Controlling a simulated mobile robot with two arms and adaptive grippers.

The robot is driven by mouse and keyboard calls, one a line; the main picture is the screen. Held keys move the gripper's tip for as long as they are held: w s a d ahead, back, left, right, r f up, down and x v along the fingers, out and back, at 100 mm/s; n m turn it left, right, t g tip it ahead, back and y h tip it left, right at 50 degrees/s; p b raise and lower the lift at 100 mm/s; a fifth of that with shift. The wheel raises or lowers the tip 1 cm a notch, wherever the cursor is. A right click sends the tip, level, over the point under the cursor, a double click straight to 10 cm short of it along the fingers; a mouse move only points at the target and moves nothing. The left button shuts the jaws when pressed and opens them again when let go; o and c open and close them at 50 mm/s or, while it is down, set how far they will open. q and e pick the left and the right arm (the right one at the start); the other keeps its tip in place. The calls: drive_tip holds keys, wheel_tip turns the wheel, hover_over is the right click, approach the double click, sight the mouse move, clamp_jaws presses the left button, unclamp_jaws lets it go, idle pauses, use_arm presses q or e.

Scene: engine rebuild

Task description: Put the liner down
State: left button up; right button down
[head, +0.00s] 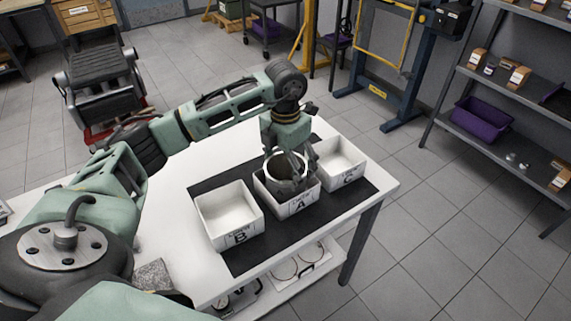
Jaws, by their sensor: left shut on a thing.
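The liner (289,174) is a grey metal ring-shaped cylinder, upright, in or just above the middle white bin marked A (298,207). My left gripper (286,165) reaches down from above and is shut on the liner's wall. The liner's lower part is hidden by the bin's front wall, so I cannot tell whether it touches the bin floor. White bin B (236,238) stands left of bin A and looks empty. White bin C (347,180) stands to the right and also looks empty. My right gripper is not in view.
The bins stand on a black mat (262,255) on a white table (175,226). A lower shelf (308,268) holds ring-shaped parts. A grey shelf unit (500,143) with a purple bin (483,119) stands at the right.

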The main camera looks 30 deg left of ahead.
use_arm(q)
drive_tip(key=o, duration=1.6)
drive_tip(key=shift+f, duration=0.1)
drive_tip(key=o, duration=0.3)
drive_tip(key=shift+o, duration=0.2)
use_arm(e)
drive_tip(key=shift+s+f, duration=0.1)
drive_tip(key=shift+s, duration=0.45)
use_arm(q)
wheel_tip(320, 180, up, 12)
drive_tip(key=b, duration=0.1)
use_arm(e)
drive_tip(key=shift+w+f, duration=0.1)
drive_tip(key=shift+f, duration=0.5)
use_arm(q)
drive_tip(key=shift+d, duration=0.1)
